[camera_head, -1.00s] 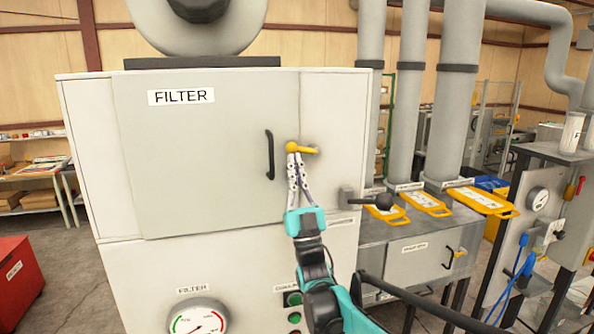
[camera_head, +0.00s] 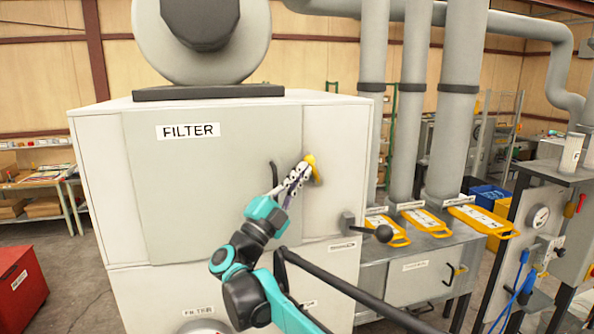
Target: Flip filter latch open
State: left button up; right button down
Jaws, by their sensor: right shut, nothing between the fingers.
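The filter cabinet (camera_head: 150,200) is a large pale box with a FILTER label (camera_head: 188,131) on its door. A yellow latch (camera_head: 313,168) sits on the cabinet front just right of the door edge. The latch now points steeply downward and is partly hidden by my gripper. My right gripper (camera_head: 303,168) is shut and empty, with its fingertips at the left side of the latch. Whether they touch cannot be told for sure. A black door handle (camera_head: 273,172) is left of the gripper, its lower part hidden by my arm. My left gripper is not in view.
A black ball-ended lever (camera_head: 383,233) sticks out at the cabinet's lower right. Yellow plates (camera_head: 428,222) lie on the bench to the right, below grey vertical pipes (camera_head: 408,110). A red box (camera_head: 20,285) stands at the lower left.

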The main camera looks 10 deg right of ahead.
jog(key=d+r+m+g+y+p, duration=0.1)
jog(key=m+g+p, duration=0.1)
jog(key=shift+d+r+g, duration=0.2)
jog(key=shift+g, duration=0.1)
jog(key=shift+d, duration=0.1)
dwell(0.7)
